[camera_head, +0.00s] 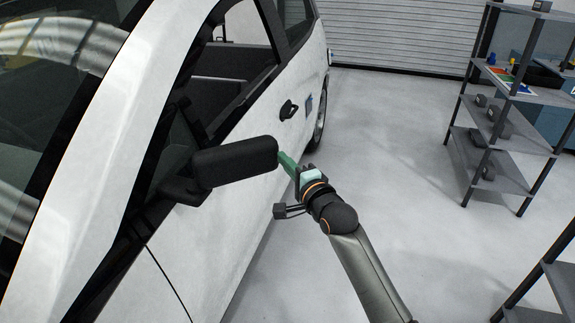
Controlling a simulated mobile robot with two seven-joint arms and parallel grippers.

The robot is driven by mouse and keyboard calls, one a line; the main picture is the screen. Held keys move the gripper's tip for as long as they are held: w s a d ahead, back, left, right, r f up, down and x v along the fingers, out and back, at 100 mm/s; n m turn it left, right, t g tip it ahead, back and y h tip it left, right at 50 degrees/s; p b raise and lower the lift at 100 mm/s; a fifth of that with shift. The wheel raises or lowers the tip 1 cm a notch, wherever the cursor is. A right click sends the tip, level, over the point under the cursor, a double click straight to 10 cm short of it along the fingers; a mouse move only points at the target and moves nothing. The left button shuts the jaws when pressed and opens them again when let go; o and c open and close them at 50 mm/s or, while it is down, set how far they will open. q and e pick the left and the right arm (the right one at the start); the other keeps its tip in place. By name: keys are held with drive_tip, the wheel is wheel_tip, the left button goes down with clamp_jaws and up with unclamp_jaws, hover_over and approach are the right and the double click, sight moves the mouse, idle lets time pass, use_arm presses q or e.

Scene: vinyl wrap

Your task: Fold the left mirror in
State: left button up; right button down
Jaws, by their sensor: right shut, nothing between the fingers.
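The left mirror (236,162) is a black side mirror on the white car's door. It sticks out from the body to the right, on a short black base (184,190). My right gripper (282,158) has green fingers. They are shut with nothing between them, and their tips are at the mirror's outer end. I cannot tell whether the tips touch it. My left gripper is not in view.
The white car (225,225) fills the left side, with a black door handle (288,109) behind the mirror. A grey shelf rack (495,165) with several items stands at the right. Another rack's edge (545,285) shows at the lower right. The floor between car and racks is clear.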

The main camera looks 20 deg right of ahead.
drive_tip(key=w+y+b, duration=0.1)
drive_tip(key=w, duration=0.2)
drive_tip(key=w+n+y+b, duration=0.1)
drive_tip(key=w, duration=0.2)
drive_tip(key=shift+w+g, duration=0.3)
drive_tip(key=shift+w, duration=0.1)
drive_tip(key=shift+r+b, duration=0.2)
drive_tip(key=shift+b, duration=0.1)
drive_tip(key=shift+d+r, duration=0.1)
